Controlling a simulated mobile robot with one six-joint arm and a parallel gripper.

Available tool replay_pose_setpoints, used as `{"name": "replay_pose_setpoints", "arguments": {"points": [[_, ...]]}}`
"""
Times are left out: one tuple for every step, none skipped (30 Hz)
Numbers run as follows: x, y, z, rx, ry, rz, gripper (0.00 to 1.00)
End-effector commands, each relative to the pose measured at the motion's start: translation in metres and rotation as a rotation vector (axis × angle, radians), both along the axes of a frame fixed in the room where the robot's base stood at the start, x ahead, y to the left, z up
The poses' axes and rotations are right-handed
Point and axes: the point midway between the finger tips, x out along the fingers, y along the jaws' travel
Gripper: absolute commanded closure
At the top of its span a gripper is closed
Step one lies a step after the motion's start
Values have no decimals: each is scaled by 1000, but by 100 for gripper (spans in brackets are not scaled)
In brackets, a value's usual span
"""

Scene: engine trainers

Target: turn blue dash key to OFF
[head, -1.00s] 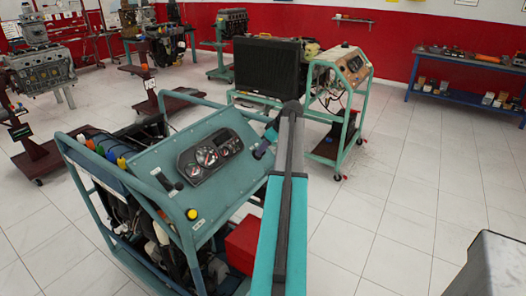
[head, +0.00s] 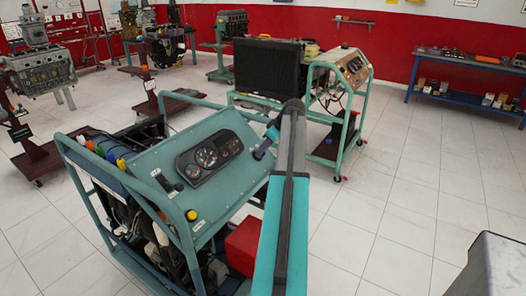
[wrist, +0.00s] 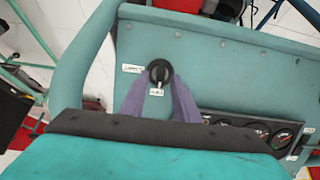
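The dash key (wrist: 159,71) is a round black switch with a raised grip on the blue-green dash panel (wrist: 205,75). Its grip looks roughly upright in the wrist view. One small white label is left of it and one just below; I cannot read them. My gripper (wrist: 158,84) has two purple fingers, spread apart with a gap between them. Their tips are close to the lower left and lower right of the key; I cannot tell if they touch it. In the head view my gripper (head: 264,150) is at the panel's right end and the key is hidden.
The gauge cluster (head: 209,154) sits on the panel left of my gripper. A green tube frame surrounds the trainer. A red box (head: 243,246) is below the panel. A radiator trainer (head: 268,66) stands behind.

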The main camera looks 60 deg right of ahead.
Motion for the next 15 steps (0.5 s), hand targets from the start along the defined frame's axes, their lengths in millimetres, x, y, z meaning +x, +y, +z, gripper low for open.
{"name": "replay_pose_setpoints", "arguments": {"points": [[-3,0,4,-1,-1,-1,72],[-5,0,7,-1,0,-1,72],[-8,0,12,-2,-1,-1,72],[-11,0,16,-2,-1,-1,72],[-13,0,19,-1,-1,-2,72],[-16,0,24,-1,-1,-2,72],[-19,0,28,-1,-1,-2,72],[-21,0,32,-2,-1,-1,72],[-24,0,37,-2,-1,-1,72],[-26,0,41,-2,-1,-1,72],[-29,0,45,-1,0,-1,72],[-32,0,50,-1,-1,-1,72],[-35,0,54,-2,-1,-1,72],[-37,0,58,-2,-1,-1,72],[-41,0,63,0,0,-1,72]]}}
